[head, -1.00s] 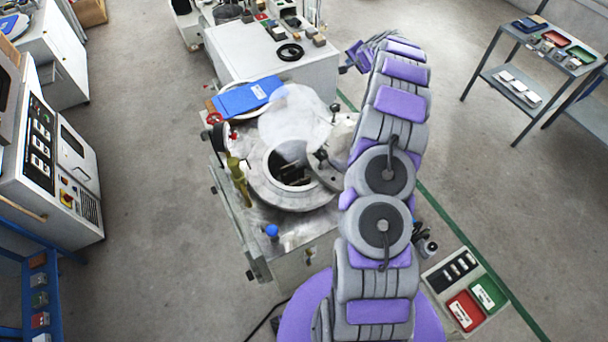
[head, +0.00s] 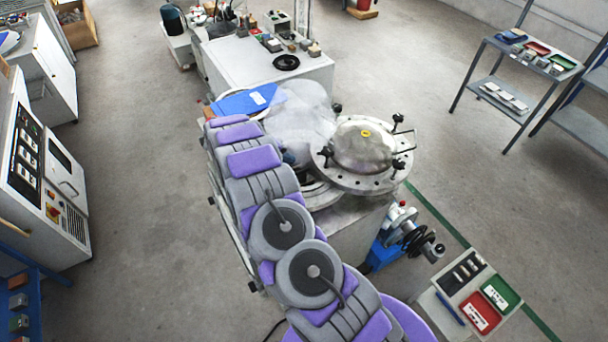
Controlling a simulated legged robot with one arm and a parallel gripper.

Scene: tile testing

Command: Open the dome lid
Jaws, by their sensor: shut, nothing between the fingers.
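The dome lid (head: 357,153) is a grey metal dome on a round flange with bolt holes, black knobs and a yellow ring on top. It sits to the right of the vessel, swung aside and overlapping part of the vessel's rim (head: 322,197). My arm covers most of the vessel's opening. My arm reaches from the bottom toward the upper left, over the left side of the machine. My gripper cannot be made out; the far end of the arm hides it.
A blue folder (head: 246,101) lies behind the vessel, near a white bench (head: 290,70). A blue-and-grey valve unit (head: 400,238) stands at the lower right, near red and green trays (head: 483,310). A control cabinet (head: 45,180) stands at left.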

